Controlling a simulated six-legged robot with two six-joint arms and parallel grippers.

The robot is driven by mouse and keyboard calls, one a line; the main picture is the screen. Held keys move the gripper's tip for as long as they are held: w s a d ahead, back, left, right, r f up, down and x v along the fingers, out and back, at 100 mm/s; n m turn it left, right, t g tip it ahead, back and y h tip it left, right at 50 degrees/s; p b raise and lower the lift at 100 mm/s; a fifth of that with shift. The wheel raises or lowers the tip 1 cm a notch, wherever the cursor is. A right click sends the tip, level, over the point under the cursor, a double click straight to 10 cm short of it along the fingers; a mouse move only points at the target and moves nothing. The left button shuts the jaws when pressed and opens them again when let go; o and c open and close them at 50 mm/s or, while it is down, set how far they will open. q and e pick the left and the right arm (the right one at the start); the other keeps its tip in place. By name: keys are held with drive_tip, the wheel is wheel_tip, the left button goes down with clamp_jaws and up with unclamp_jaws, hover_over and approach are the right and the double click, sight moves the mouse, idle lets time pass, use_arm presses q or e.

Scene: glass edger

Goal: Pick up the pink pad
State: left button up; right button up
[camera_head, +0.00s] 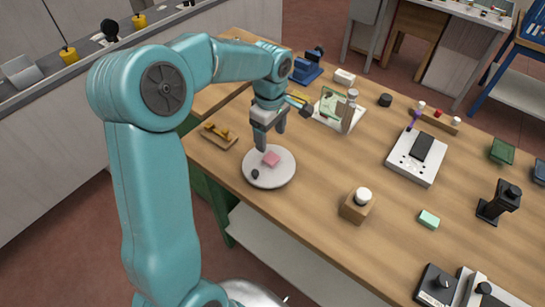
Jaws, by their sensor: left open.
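The small pink pad (271,159) lies on a round white plate (282,178) near the left end of the wooden workbench. A small dark round item (255,174) lies on the plate's front-left part. My left gripper (272,139) points down just above the plate, with its fingers spread and empty. Its fingertips are close to the pad, but I cannot tell the exact height gap. My right gripper is not in this view.
A wooden block with a white knob (357,204) and a mint-green block (429,219) stand right of the plate. A clear upright panel with a cylinder (349,112) stands behind. A wooden holder (219,135) lies left. Bare bench (312,155) lies right of the plate.

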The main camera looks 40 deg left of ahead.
sight(272, 158)
use_arm(q)
drive_tip(key=shift+s+a+f, duration=0.1)
drive_tip(key=shift+s+f, duration=0.05)
drive_tip(key=shift+f, duration=0.6)
drive_tip(key=shift+w+d+f, duration=0.2)
drive_tip(key=shift+f, duration=0.45)
drive_tip(key=f, duration=0.1)
drive_tip(key=f+p, duration=0.1)
drive_tip(key=f, duration=0.2)
drive_tip(key=shift+s+f+p, duration=0.25)
drive_tip(key=shift+s+p, duration=0.05)
drive_tip(key=shift+p, duration=0.05)
drive_tip(key=shift+w+d+f, duration=0.15)
drive_tip(key=shift+w+f, duration=0.1)
drive_tip(key=shift+s+r, duration=0.1)
drive_tip(key=shift+s, duration=0.1)
drive_tip(key=c, duration=0.9)
drive_tip(key=shift+c, duration=1.1)
drive_tip(key=shift+w, duration=0.15)
